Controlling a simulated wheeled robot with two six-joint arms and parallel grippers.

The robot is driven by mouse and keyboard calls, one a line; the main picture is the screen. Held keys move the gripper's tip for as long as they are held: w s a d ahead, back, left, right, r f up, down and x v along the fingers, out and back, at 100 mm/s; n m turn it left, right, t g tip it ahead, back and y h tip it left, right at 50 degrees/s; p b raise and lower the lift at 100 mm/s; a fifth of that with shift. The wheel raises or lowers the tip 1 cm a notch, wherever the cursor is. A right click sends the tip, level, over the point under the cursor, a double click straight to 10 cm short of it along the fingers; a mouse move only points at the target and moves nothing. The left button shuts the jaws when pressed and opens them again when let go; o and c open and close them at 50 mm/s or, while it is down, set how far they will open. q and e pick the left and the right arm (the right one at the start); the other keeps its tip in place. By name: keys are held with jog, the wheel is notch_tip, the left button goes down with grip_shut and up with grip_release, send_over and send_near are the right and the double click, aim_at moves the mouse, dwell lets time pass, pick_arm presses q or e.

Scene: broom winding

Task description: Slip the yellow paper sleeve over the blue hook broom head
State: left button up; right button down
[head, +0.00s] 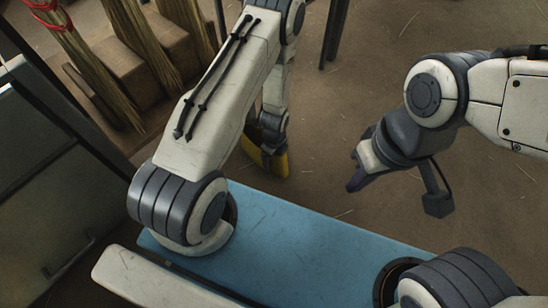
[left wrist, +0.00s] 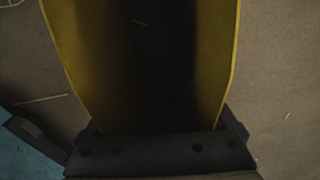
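The yellow paper sleeve (head: 281,164) hangs at my left gripper (head: 266,140), over the floor in the head view, partly hidden by the arm. In the left wrist view the sleeve (left wrist: 85,60) fills the middle, with yellow edges on both sides and a dark centre. Its lower end meets the dark gripper bar (left wrist: 160,152), and the gripper appears shut on it. My right gripper (head: 357,172) is apart from the sleeve, to its right, over bare floor.
Straw broom bundles (head: 95,70), one with red binding, stand at the upper left beside brown wooden blocks (head: 150,55). A dark post (head: 334,32) rises at the top. A grey framed panel (head: 50,180) stands at the left. The brown floor (head: 330,225) is mostly clear, with scattered straws.

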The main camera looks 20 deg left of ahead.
dwell(0.3)
pick_arm(q)
jog(key=shift+f+b, duration=0.1)
jog(key=shift+b, duration=0.35)
jog(key=s+d+r+n+p, duration=0.1)
jog(key=d+r+n+p, duration=0.3)
jog(key=r, duration=1.2)
jog(key=s+d+r+n+p, duration=0.15)
jog(key=d+r+p, duration=0.45)
jog(key=r, duration=0.9)
jog(key=s+d+r+n+h, duration=0.1)
jog(key=s+d+r+n, duration=0.1)
jog(key=s+r+n, duration=1.1)
notch_tip(320, 180, up, 52)
jog(key=s+m+p, duration=0.2)
jog(key=m+p, duration=0.2)
jog(key=p, duration=4.5)
jog(key=shift+s+d+r, duration=0.15)
jog(key=shift+s+d, duration=0.05)
jog(key=shift+s, duration=0.05)
